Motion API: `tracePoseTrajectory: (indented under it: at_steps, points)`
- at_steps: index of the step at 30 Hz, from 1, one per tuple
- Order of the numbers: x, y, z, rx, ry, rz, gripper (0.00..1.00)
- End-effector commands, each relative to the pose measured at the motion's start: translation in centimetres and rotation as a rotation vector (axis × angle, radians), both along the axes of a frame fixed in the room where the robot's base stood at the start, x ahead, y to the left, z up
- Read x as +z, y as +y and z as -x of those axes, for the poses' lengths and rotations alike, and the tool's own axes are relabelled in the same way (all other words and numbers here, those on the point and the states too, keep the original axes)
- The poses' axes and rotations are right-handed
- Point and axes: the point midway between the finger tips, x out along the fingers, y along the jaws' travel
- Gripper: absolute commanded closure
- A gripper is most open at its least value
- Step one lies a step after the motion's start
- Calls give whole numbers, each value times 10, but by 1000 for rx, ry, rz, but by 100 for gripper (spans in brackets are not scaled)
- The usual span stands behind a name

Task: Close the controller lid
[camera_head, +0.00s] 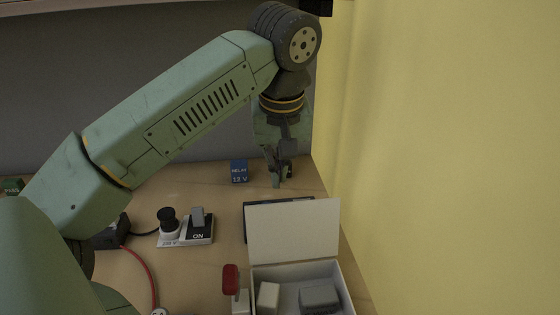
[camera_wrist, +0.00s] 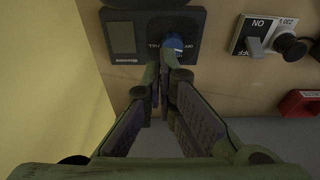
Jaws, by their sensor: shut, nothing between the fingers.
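The white box (camera_head: 346,282) stands at the front right in the head view, its pale lid (camera_head: 292,232) raised at the back. A white block (camera_head: 268,296) and a grey block (camera_head: 319,296) are inside the open box. My gripper (camera_head: 278,184) is behind the raised lid, pointing down, apart from it. In the wrist view my gripper (camera_wrist: 162,68) has its fingertips together with nothing held. The fingertips are over a dark panel (camera_wrist: 150,35) with a small screen and a blue knob. In the head view the lid hides much of this panel (camera_head: 252,205). The lid is not recognisable in the wrist view.
A blue relay block (camera_head: 239,171) lies left of my gripper. A switch board (camera_head: 186,230) with a black knob stands further left. A red-topped part (camera_head: 231,279) is beside the box. The yellow wall (camera_head: 440,150) rises close on the right.

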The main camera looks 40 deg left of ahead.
Motion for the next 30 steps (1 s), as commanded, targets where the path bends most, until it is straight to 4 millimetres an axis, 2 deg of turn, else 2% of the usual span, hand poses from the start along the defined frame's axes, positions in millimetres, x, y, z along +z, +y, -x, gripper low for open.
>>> tracePoseTrajectory:
  at_steps: [1,6,7,8,12,18,30]
  points:
    - [-21,2,-2,1,0,0,100]
    - [-53,8,-7,1,-1,-1,100]
    - [-40,3,-2,0,-3,-4,100]
    - [-36,-1,1,-1,-2,-5,100]
    - [-28,-13,11,1,-2,-4,100]
    - [-24,-20,17,0,-1,-2,100]
    - [-25,-19,17,1,-5,-5,100]
